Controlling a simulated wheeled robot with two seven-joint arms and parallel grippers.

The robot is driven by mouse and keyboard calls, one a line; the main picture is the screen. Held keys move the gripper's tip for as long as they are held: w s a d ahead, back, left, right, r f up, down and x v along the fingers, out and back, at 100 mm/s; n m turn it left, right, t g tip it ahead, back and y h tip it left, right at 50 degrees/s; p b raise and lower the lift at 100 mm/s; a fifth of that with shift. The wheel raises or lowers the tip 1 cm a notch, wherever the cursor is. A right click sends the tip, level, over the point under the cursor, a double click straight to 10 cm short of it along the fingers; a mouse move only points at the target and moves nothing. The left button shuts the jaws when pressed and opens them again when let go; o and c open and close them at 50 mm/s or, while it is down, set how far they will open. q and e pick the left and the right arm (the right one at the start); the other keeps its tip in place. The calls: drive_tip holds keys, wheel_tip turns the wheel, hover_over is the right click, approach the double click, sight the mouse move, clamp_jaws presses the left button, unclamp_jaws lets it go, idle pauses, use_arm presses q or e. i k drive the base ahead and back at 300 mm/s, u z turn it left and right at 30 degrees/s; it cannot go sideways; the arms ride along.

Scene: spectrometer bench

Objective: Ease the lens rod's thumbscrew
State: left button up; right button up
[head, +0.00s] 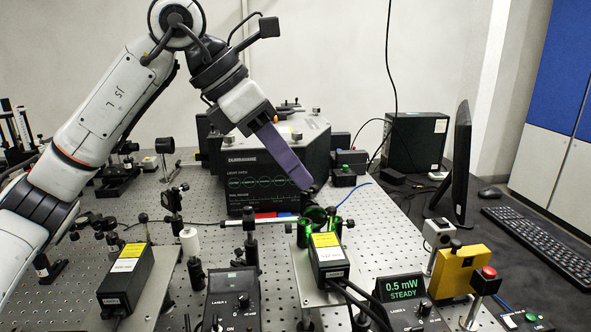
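My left gripper (303,188) reaches down from the upper left, its long purple fingers slanting to the right. They overlap in this view, so I cannot tell whether they are open or shut. Their tips are at or just above a small dark fitting (308,201) at the top of the green-lit lens mounts (318,216). This may be the lens rod's thumbscrew; it is too small and partly covered to be sure. I cannot tell whether the tips touch it. My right gripper is not in view.
A black laser box with a yellow label (329,262) stands just in front of the lens mounts. The spectrometer housing (262,165) is behind. A meter (404,288) reads 0.5 mW STEADY. Posts crowd the left; perforated bench (385,215) is clearer to the right.

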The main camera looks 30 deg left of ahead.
sight(247, 211)
drive_tip(key=k, duration=1)
